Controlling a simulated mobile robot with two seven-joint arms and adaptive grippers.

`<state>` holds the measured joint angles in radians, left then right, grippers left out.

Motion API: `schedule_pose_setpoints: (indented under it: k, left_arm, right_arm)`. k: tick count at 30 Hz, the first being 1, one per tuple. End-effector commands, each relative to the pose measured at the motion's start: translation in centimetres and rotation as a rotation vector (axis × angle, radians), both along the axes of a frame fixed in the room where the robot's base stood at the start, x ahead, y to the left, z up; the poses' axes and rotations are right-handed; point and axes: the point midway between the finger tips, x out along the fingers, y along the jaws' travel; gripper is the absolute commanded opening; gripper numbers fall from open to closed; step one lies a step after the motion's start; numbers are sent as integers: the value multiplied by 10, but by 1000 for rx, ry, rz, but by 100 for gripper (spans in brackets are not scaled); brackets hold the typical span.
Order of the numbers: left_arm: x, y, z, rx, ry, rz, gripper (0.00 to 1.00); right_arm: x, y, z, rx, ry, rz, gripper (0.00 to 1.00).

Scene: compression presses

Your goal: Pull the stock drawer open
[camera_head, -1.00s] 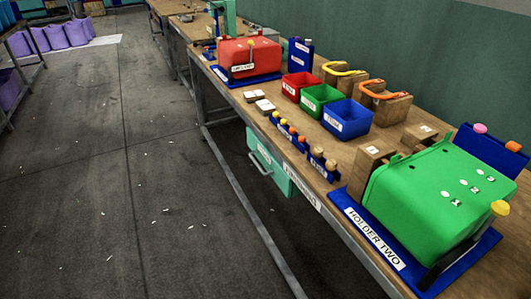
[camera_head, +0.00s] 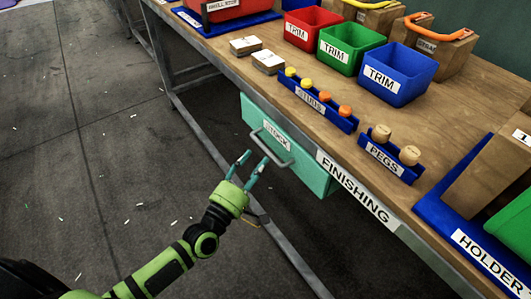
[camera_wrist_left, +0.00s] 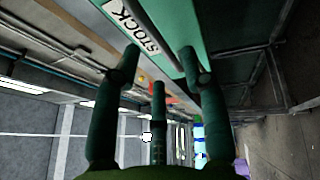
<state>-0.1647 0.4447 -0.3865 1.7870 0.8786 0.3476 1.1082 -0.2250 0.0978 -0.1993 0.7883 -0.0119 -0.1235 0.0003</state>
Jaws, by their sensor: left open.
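The stock drawer (camera_head: 305,165) is a teal box under the bench, with a white STOCK label and a grey bar handle (camera_head: 271,148) on its front. It looks shut. My left gripper (camera_head: 252,165) is open in the head view, just in front of and a little left of the handle, with its fingers pointing up at the drawer front. In the left wrist view the drawer front with its STOCK label (camera_wrist_left: 133,27) is close ahead of the spread fingers (camera_wrist_left: 160,70). Whether the fingers touch the handle cannot be told. My right gripper is not in view.
The wooden bench (camera_head: 270,82) carries red, green and blue TRIM bins (camera_head: 392,78), a STUDS rack (camera_head: 318,105) and a PEGS rack (camera_head: 391,155). A metal bench leg rail (camera_head: 205,140) runs low behind my left gripper.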

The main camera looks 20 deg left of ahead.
Motion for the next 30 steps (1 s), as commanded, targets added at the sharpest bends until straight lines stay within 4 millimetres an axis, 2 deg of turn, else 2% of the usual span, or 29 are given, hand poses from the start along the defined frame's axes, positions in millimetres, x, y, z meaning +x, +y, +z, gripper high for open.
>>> schedule_pose_setpoints:
  k: [3,9,14,21,23,24,25,30]
  left_arm:
    - [20,-5,6,1,-3,2,44]
    - [45,-12,9,5,-1,2,44]
    - [53,-14,10,6,2,1,44]
    - [53,-14,10,7,2,1,44]
    - [53,-14,10,7,2,1,20]
    - [53,-14,10,7,2,1,4]
    - [53,-14,10,7,2,1,0]
    - [53,-14,9,6,3,1,0]
  right_arm:
    - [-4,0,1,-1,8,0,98]
    - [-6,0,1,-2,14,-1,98]
    - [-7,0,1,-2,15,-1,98]
    - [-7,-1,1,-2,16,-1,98]
    - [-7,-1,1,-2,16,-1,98]
    - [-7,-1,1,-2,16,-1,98]
    - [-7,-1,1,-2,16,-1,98]
    - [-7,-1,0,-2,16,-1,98]
